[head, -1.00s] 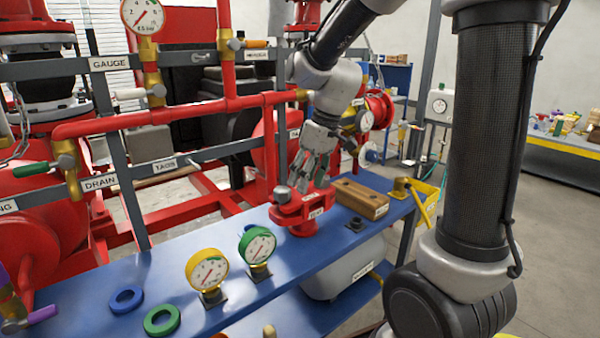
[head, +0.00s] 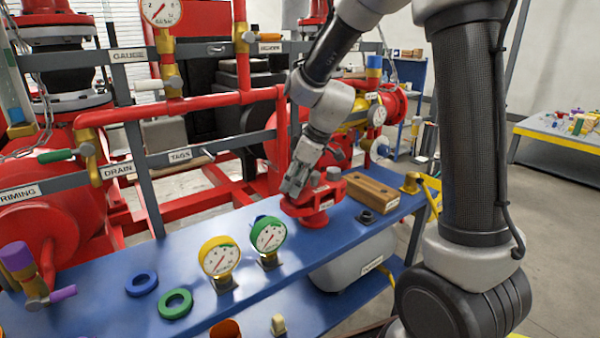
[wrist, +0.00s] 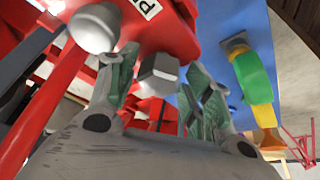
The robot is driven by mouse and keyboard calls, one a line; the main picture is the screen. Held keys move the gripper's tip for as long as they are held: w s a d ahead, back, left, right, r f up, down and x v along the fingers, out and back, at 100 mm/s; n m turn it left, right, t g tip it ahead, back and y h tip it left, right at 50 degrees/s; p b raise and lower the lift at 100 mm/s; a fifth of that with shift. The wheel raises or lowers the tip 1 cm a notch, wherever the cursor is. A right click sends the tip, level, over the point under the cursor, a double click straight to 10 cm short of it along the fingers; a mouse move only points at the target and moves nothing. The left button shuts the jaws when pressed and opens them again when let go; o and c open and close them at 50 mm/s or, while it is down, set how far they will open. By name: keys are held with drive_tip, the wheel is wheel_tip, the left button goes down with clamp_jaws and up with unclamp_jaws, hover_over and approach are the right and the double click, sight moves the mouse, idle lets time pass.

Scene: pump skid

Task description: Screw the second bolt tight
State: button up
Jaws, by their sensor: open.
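The red flange fixture (head: 318,220) stands on the blue bench, with a small white label on its front. A grey bolt (head: 333,173) shows on its right side. My gripper (head: 293,187) is over the left side of the flange, pointing down and hiding what is beneath it. In the wrist view my gripper (wrist: 160,85) is open, with a grey hex bolt head (wrist: 158,68) between its spread fingers. I cannot tell whether the fingers touch it. A rounder grey bolt head (wrist: 92,28) shows at upper left on the red flange (wrist: 165,28).
A wooden block (head: 372,193) stands right of the flange. A yellow gauge (head: 219,257) and a green gauge (head: 268,235) stand left of it, with blue (head: 141,284) and green (head: 175,303) rings farther left. Red pipes and grey rails run behind the bench (head: 190,258).

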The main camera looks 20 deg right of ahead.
drive_tip(key=shift+f, duration=0.1)
drive_tip(key=c, duration=0.8)
drive_tip(key=shift+o, duration=1.1)
drive_tip(key=shift+c, duration=1.1)
drive_tip(key=m, duration=0.3)
drive_tip(key=shift+a+t+h, duration=0.1)
drive_tip(key=shift+t+h, duration=0.3)
drive_tip(key=m+h, duration=0.1)
drive_tip(key=m, duration=0.4)
drive_tip(key=shift+t+h, duration=0.4)
drive_tip(key=m+h, duration=0.1)
drive_tip(key=m, duration=0.3)
drive_tip(key=m+h, duration=0.1)
drive_tip(key=m, duration=0.2)
drive_tip(key=shift+h, duration=0.3)
